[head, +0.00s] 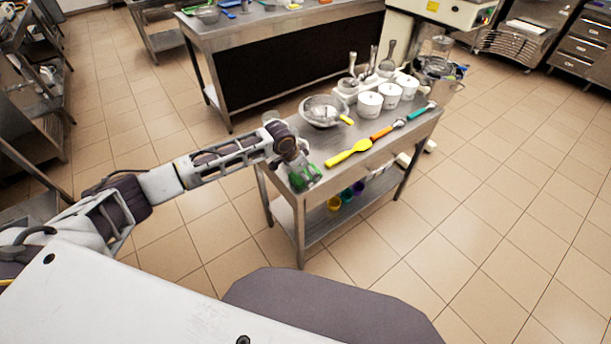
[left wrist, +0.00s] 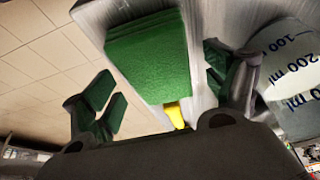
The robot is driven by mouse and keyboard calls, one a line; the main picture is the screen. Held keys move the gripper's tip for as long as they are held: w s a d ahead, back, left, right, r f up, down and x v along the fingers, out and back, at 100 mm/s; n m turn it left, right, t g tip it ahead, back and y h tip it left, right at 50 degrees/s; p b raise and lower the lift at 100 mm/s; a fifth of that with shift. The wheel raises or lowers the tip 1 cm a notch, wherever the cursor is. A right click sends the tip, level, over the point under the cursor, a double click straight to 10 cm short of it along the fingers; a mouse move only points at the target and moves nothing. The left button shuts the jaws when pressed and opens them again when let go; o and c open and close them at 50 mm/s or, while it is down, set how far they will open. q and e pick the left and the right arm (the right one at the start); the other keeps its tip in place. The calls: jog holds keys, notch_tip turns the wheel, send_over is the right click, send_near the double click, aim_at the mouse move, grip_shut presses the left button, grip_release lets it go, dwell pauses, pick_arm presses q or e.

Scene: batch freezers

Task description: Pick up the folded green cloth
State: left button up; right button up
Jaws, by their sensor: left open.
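The folded green cloth (left wrist: 148,58) lies on the steel table in the left wrist view, a thick stack of layers. My left gripper (left wrist: 163,92) is open, with one green-padded finger on each side of the cloth and visible gaps between. In the head view my left gripper (head: 305,176) is over the near left corner of the table, where green cloth and green finger pads are hard to tell apart. My right gripper is not in view.
A clear measuring cup (left wrist: 290,65) stands close beside one finger. A yellow spatula (head: 348,153), a metal bowl (head: 324,111) and white tubs (head: 370,105) are on the steel table (head: 350,179). Coloured cups (head: 346,195) sit on its lower shelf. Tiled floor around is clear.

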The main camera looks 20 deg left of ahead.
pick_arm(q)
jog(key=shift+c, duration=0.4)
jog(key=c, duration=1.1)
jog(key=shift+r, duration=0.15)
notch_tip(320, 180, up, 10)
dwell(0.4)
jog(key=shift+n, duration=0.3)
